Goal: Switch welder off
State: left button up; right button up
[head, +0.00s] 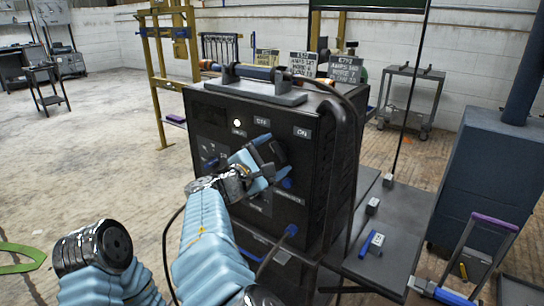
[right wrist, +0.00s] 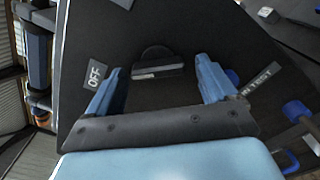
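The welder (head: 330,130) is a black box cabinet with a control panel facing me. A white lamp (head: 237,122) is lit at the panel's upper left. A label that seems to read OFF (head: 261,121) and an ON label (head: 302,132) sit near the top. My right gripper (head: 272,158) is in front of the panel and covers part of it. In the right wrist view, its blue fingers (right wrist: 160,70) are open on either side of a dark round switch knob (right wrist: 155,57) with a flat bar. Contact cannot be told. The OFF label (right wrist: 95,74) is left of the knob. My left gripper does not show.
A handle and torch (head: 265,73) lie on top of the welder. Cables (head: 350,110) hang at its side. A grey metal table (head: 385,235) stands to the right, with a blue-grey cabinet (head: 485,175) beyond. A yellow frame (head: 160,70) stands behind left. The left floor is mostly clear.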

jog(key=b+v, duration=0.1)
jog(key=v, duration=1.2)
jog(key=shift+s+a+b, duration=0.25)
jog(key=shift+s+b, duration=0.05)
jog(key=shift+s, duration=0.05)
